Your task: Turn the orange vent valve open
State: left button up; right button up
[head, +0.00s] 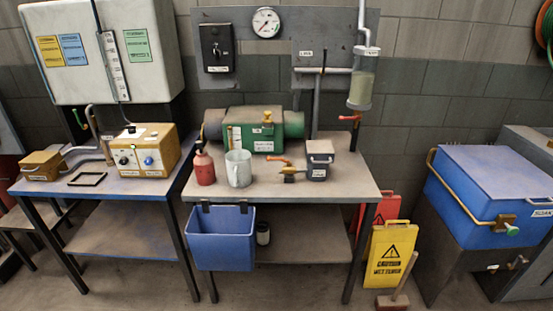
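An orange-red lever (280,160) shows on the middle table, just above a small brass valve body (292,174). A small orange-topped fitting (267,117) stands on the green horizontal cylinder (262,138) at the back of that table. A red lever handle (349,117) is below the clear cylinder on the wall. I cannot tell from labels which of these is the vent valve, nor whether it is open or closed. Neither of my grippers is in the head view.
Yellow wet-floor sign (388,257) and blue chest (485,195) stand right.

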aim_at(278, 159)
jog(key=u, duration=0.5)
jog(key=k, duration=0.65)
jog(key=u, duration=0.35)
jog(key=i, duration=0.9)
jog(key=z, duration=1.25)
jog(key=i, duration=0.8)
jog(key=z, duration=0.85)
